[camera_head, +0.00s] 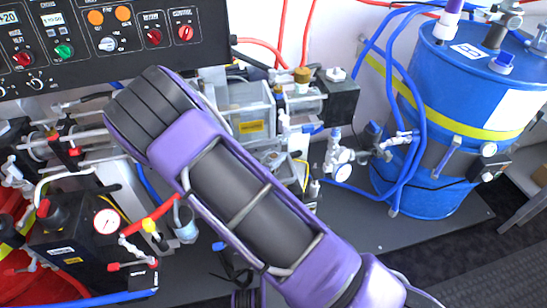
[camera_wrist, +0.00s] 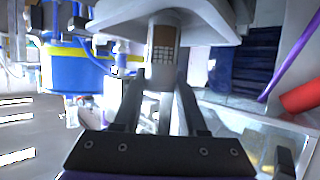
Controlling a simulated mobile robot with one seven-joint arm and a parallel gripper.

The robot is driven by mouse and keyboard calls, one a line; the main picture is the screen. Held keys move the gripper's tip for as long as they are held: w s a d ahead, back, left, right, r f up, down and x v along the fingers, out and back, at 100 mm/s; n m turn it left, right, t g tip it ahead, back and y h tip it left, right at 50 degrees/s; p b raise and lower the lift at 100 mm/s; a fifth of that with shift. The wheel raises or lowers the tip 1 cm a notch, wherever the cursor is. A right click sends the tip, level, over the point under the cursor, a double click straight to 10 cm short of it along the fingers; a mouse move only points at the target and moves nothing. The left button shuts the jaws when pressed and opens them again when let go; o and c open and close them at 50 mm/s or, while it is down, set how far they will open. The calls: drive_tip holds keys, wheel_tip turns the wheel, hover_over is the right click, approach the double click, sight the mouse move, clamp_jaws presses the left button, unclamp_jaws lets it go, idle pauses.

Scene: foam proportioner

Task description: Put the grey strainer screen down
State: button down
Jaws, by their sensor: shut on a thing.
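The grey strainer screen (camera_wrist: 162,44) is upright in the wrist view, a light grey cylinder with a brownish mesh patch on its side. My gripper (camera_wrist: 160,88) is shut on its lower part, with one dark finger on each side. The screen's top reaches up to a pale, wide plate-like body (camera_wrist: 205,18); I cannot tell whether they touch. In the head view my purple arm crosses the middle, and my gripper and the screen are hidden.
A blue drum (camera_head: 462,80) with a yellow band and blue hoses stands at the right. A black control panel (camera_head: 110,40) is at the upper left. A black gauge box (camera_head: 80,240) is at the lower left. The dark bench (camera_head: 385,245) has bare room before the drum.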

drive_tip(key=shift+c, duration=2.3)
unclamp_jaws()
drive_tip(key=shift+f, duration=0.1)
drive_tip(key=shift+r, duration=0.2)
drive_tip(key=shift+s+a+r, duration=0.1)
drive_tip(key=shift+s+a, duration=0.1)
drive_tip(key=shift+s, duration=0.05)
drive_tip(key=p+v, duration=0.1)
drive_tip(key=v, duration=1)
drive_tip(key=shift+s, duration=0.2)
drive_tip(key=shift+a, duration=0.15)
